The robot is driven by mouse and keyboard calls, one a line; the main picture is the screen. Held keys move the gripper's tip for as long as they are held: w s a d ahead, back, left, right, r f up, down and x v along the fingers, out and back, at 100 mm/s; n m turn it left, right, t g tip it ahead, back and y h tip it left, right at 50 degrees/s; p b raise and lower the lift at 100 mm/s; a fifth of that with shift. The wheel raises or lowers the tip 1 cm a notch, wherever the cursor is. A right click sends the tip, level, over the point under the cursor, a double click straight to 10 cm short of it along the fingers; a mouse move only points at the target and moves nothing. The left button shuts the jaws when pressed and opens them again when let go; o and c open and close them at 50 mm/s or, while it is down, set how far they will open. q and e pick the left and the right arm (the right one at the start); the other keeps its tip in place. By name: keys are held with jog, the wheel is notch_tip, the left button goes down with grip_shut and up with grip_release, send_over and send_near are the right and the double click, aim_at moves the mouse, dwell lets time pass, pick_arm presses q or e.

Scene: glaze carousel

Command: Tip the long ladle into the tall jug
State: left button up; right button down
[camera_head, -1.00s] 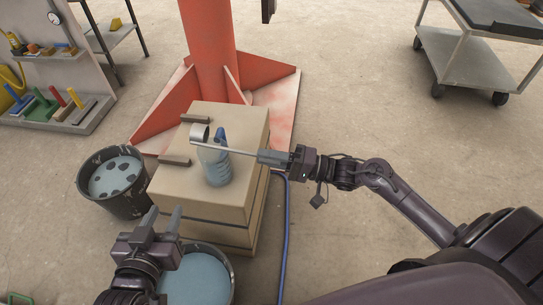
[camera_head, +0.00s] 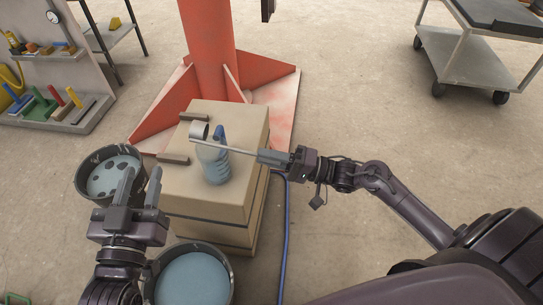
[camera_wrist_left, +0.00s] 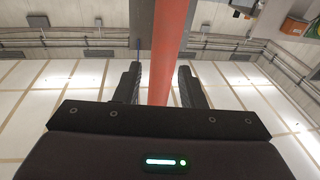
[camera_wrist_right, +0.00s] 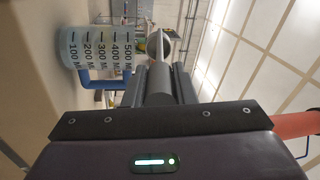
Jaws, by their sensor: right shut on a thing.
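The tall jug (camera_head: 216,168) is translucent blue with a blue handle and stands upright on the tan box. It shows sideways with its millilitre marks in the right wrist view (camera_wrist_right: 95,50). My right gripper (camera_head: 262,156) is shut on the handle end of the long ladle (camera_head: 235,150). The handle reaches left across the jug. The grey ladle cup (camera_head: 198,131) is at the jug's far left, near its rim; I cannot tell how far it is tilted or what it holds. My left gripper (camera_head: 139,187) is open and empty, left of the box.
The tan box (camera_head: 205,205) has dark bars (camera_head: 173,159) on its top. Buckets of bluish liquid stand left (camera_head: 80,182) and in front (camera_head: 151,270). A red column (camera_head: 208,50) rises behind. A blue hose (camera_head: 286,230) lies right of the box.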

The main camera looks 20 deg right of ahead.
jog(key=shift+f+b, duration=0.25)
jog(key=shift+b, duration=0.1)
jog(key=shift+f+b, duration=0.2)
jog(key=shift+b, duration=0.15)
pick_arm(q)
notch_tip(320, 180, up, 10)
jog(key=s+t+h, duration=0.2)
jog(key=t, duration=0.3)
jog(key=shift+a+r, duration=0.2)
jog(key=shift+a, duration=0.2)
jog(key=shift+f, duration=0.1)
dwell(1.2)
